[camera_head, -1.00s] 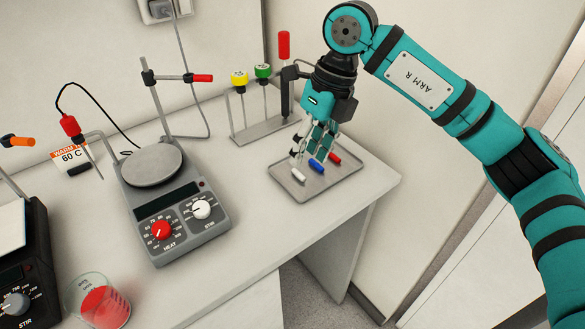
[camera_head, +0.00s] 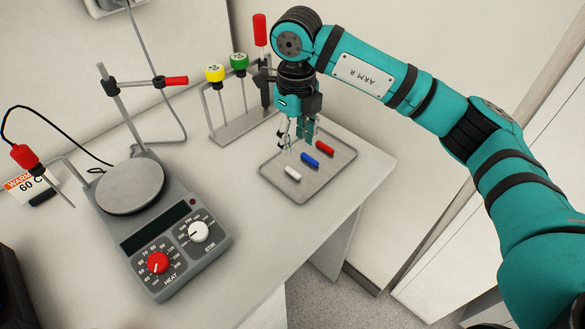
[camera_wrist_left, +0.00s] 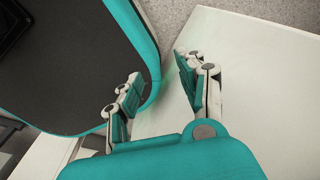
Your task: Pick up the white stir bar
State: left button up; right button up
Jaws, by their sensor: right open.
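The white stir bar (camera_head: 293,173) lies on a grey metal tray (camera_head: 318,178), at the tray's left front. A blue stir bar (camera_head: 310,160) and a red stir bar (camera_head: 325,148) lie beside it in a row toward the back right. My right gripper (camera_head: 295,143) is open and empty, with its fingers pointing down near the tray's back left part, behind the white bar in the picture and apart from it. Its exact height is hard to tell. In the left wrist view, my left gripper (camera_wrist_left: 160,72) has its fingers apart with nothing held between them.
A hotplate stirrer (camera_head: 160,240) stands left of the tray. A rack (camera_head: 242,125) with yellow-topped and green-topped rods stands behind the tray. The white bench (camera_head: 255,225) is clear between hotplate and tray; its edge runs close to the tray's right side.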

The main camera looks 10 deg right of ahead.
aim_at(293, 171)
notch_tip(293, 171, down, 3)
jog(key=shift+f, duration=0.1)
jog(key=f, duration=0.1)
jog(key=f+p, duration=0.1)
jog(key=f, duration=0.1)
jog(key=f+p, duration=0.1)
jog(key=shift+s+a+f, duration=0.25)
jog(key=shift+a+f, duration=0.1)
jog(key=shift+f, duration=0.3)
jog(key=shift+c, duration=0.4)
grip_shut()
